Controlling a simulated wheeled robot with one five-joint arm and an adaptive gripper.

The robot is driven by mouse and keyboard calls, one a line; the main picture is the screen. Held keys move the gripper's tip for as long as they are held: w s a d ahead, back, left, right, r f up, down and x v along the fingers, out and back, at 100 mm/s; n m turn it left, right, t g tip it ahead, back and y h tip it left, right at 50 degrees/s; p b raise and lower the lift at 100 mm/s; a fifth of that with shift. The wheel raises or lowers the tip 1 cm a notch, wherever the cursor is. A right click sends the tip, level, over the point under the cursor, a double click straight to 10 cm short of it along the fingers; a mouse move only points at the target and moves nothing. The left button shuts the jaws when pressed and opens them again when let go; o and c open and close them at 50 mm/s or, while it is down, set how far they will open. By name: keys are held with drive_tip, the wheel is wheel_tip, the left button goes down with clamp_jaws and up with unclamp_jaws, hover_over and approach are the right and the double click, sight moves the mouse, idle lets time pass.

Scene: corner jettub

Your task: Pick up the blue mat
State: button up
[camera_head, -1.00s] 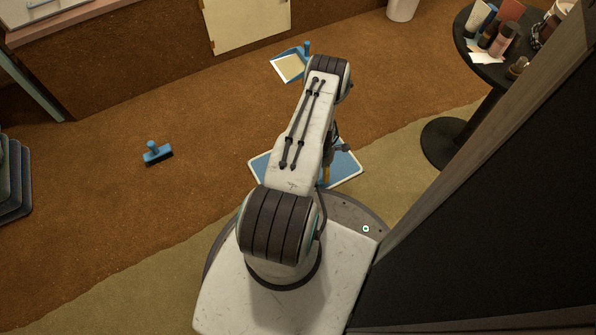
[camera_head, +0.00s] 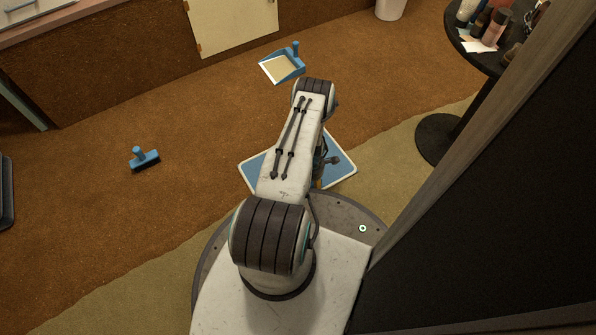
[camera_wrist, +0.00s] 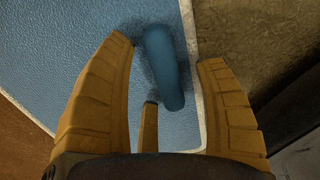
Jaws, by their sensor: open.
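The blue mat (camera_head: 341,170) with a pale border lies flat on the floor in the head view, partly hidden under my arm. In the wrist view the mat (camera_wrist: 60,50) fills the left and middle, its white edge running down right of centre. A blue rounded bar (camera_wrist: 164,68) stands out over the mat between my fingers; I cannot tell if it is part of the mat. My gripper (camera_wrist: 168,52) is open, with its yellow fingers spread on both sides of the bar and a third finger below. Whether they touch the mat is unclear.
A blue brush (camera_head: 144,160) lies on the brown carpet at left. A blue dustpan (camera_head: 287,66) lies beyond the mat. A round black table (camera_head: 470,50) with bottles and a dark panel (camera_head: 480,220) stand close on the right.

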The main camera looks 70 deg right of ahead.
drive_tip(key=shift+c, duration=0.3)
drive_tip(key=c, duration=1.2)
clamp_jaws()
drive_tip(key=shift+r, duration=0.15)
